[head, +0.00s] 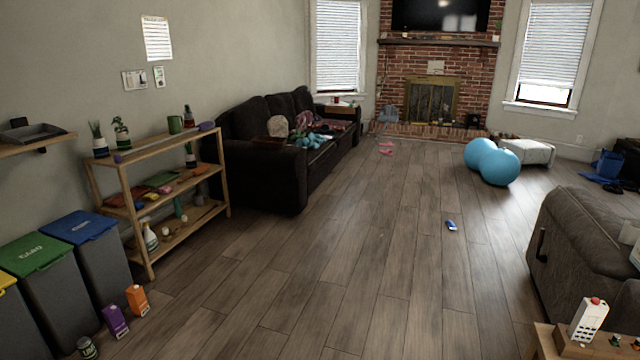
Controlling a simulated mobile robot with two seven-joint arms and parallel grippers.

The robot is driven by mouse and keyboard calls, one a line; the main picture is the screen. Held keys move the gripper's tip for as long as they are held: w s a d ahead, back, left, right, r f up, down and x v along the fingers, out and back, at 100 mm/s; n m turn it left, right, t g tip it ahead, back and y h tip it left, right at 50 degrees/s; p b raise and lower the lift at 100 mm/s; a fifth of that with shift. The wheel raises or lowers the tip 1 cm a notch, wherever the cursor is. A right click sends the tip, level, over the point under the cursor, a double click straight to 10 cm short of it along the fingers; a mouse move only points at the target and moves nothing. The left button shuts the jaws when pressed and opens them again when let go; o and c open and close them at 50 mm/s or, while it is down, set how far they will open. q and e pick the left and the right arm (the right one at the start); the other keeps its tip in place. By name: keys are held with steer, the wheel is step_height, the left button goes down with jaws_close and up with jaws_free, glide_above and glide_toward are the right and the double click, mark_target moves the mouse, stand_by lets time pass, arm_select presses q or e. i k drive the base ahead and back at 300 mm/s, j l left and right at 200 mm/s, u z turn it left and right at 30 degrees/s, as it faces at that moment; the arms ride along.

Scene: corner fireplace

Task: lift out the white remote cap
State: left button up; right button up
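I cannot make out a white remote cap in the head view. A small blue object with a pale end (451,225) lies alone on the wooden floor right of centre; it is too small to tell what it is. A white carton-like object with a red top (588,319) stands on a light wooden table (546,341) at the bottom right corner. A small dark object (615,340) lies beside it, too small to identify. Neither of my grippers shows.
Bins (84,240) and cartons (115,320) stand at the left near a wooden shelf (150,266). A dark sofa (245,170) lines the left wall, and a grey-brown sofa (585,245) stands at the right. Blue balls (500,167) rest farther back. The middle floor is mostly clear.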

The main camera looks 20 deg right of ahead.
mark_target(587, 307)
steer(key=i+z, duration=0.2)
steer(key=z, duration=0.2)
steer(key=i+z, duration=0.2)
steer(key=z, duration=0.25)
steer(key=i+z, duration=0.2)
steer(key=z, duration=0.2)
steer(key=i+j+z, duration=0.15)
steer(key=z, duration=0.3)
steer(key=i+j+z, duration=0.1)
steer(key=z, duration=0.3)
steer(key=i+j+z, duration=0.15)
steer(key=z, duration=0.3)
steer(key=i+j+z, duration=0.2)
steer(key=z, duration=0.2)
steer(key=i+j+z, duration=0.1)
steer(key=j+z, duration=0.15)
steer(key=z, duration=0.2)
